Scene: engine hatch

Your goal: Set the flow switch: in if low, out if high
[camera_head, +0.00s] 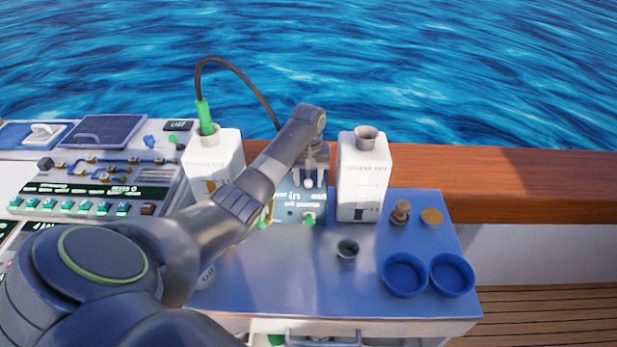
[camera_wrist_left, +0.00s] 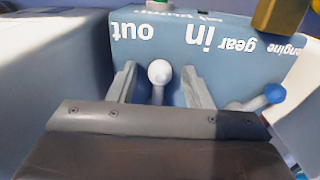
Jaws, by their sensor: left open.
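A blue-grey control box (camera_head: 290,200) stands between two white containers. In the left wrist view the box (camera_wrist_left: 215,55) carries upside-down lettering with "engine gear", "in" and "out". A white-knobbed lever (camera_wrist_left: 159,72) stands up at it and also shows in the head view (camera_head: 308,183). A blue-knobbed lever (camera_wrist_left: 273,94) is right of the fingers. I cannot tell which control is the flow switch.
White containers (camera_head: 228,155) (camera_head: 362,190) flank the box closely. A green nozzle with a black hose (camera_head: 204,112) sits in the left one. Blue bowls (camera_head: 404,275), a dark cup (camera_head: 347,250) and a cork-topped piece (camera_head: 400,212) are to the right. A switch panel (camera_head: 95,195) is left.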

